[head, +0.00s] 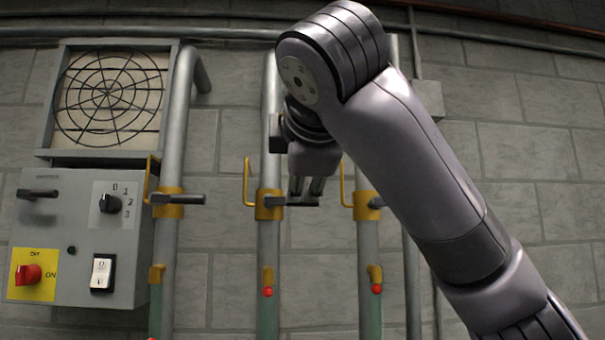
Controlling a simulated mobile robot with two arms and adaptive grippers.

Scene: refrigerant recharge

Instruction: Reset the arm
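My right arm comes in from the lower right and bends over at the top, covering part of the right pipe. My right gripper (306,187) hangs below the wrist with its fingers down. Its two dark fingers show a gap between them, and nothing is seen held. The fingertips end at or just in front of the dark lever handle (290,202) of the middle yellow valve (268,205). I cannot tell whether they touch it. My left gripper is not in view.
A grey control box (77,240) with a red switch (28,275), a black knob (110,203) and a rocker switch (102,273) is at the left, under a fan grille (108,97). The left valve (168,204) and right valve (366,206) flank the middle one.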

